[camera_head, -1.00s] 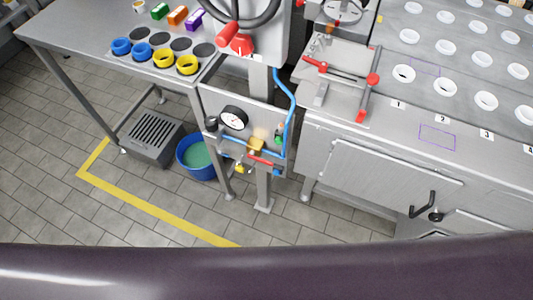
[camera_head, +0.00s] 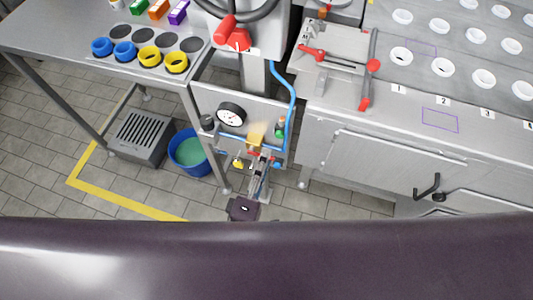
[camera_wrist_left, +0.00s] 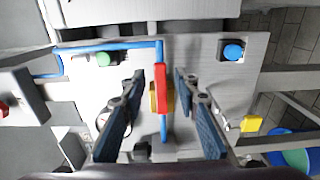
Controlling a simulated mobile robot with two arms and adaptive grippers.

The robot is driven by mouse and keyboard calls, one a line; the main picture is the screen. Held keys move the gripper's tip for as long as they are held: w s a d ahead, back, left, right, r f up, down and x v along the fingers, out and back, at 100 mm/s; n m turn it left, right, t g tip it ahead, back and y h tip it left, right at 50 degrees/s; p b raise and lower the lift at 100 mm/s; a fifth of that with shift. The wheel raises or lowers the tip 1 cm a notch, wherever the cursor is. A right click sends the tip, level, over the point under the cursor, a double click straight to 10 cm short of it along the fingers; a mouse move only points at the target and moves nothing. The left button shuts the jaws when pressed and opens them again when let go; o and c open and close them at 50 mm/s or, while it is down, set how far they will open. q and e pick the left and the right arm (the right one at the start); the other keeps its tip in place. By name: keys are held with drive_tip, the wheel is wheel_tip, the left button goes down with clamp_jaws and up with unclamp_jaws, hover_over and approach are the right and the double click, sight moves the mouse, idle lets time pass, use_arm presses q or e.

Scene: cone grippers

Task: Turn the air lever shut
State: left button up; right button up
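The red air lever (camera_wrist_left: 162,88) shows in the left wrist view, in front of a yellow valve body (camera_wrist_left: 153,98). It lies in line with the blue tube there. My left gripper (camera_wrist_left: 160,78) is open, one finger on each side of the lever, with visible gaps; I cannot tell its depth relative to the lever. In the head view, my left gripper (camera_head: 260,160) is in front of the lower part of the gauge panel (camera_head: 205,98). It hides most of the lever; only bits of red show beside it. My right gripper is not in view.
A pressure gauge (camera_head: 231,115) and blue tubing (camera_head: 292,95) are on the panel. A blue bucket (camera_head: 190,165) stands on the floor to the left. A steel cabinet (camera_head: 385,160) is close on the right. My dark body fills the bottom of the head view.

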use_arm(q)
drive_tip(key=shift+x, duration=0.95)
drive_tip(key=shift+c, duration=0.6)
clamp_jaws()
